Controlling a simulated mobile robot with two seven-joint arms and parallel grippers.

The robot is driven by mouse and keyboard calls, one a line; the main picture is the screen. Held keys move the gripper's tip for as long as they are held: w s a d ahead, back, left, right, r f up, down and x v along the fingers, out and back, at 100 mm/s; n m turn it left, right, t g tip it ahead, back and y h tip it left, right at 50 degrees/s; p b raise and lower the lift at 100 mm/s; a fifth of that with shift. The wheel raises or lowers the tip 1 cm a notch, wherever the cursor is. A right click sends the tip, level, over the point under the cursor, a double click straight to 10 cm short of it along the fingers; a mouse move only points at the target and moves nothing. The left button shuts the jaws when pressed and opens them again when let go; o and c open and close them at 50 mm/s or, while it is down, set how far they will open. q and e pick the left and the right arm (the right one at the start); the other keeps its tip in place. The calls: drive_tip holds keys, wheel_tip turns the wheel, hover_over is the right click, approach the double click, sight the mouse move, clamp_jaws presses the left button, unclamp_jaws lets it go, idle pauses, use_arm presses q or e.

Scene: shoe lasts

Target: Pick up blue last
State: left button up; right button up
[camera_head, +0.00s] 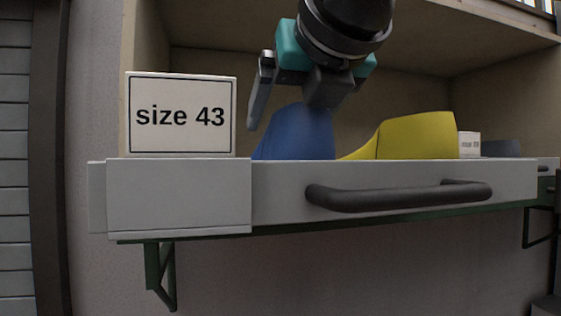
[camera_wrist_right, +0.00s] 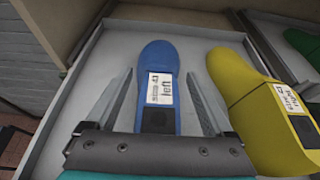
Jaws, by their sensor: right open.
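The blue last (camera_head: 297,137) stands in the grey drawer (camera_head: 178,195), its lower part hidden behind the drawer front. In the right wrist view the blue last (camera_wrist_right: 158,60) lies lengthwise with its toe pointing away and a white label on top. My right gripper (camera_head: 288,108) is open just above the blue last, pointing down. In the wrist view its fingers (camera_wrist_right: 160,80) lie on either side of the last, with gaps visible; whether they are level with it is hard to tell. My left gripper is in neither view.
A yellow last (camera_head: 415,137) stands close to the right of the blue one. A "size 43" sign (camera_head: 181,115) stands at the drawer's left front. A dark handle (camera_head: 400,195) sticks out from the drawer front. A green last (camera_wrist_right: 305,45) lies farther right, beyond a divider.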

clamp_jaws()
idle(0.7)
drive_tip(key=shift+r, duration=0.15)
idle(0.3)
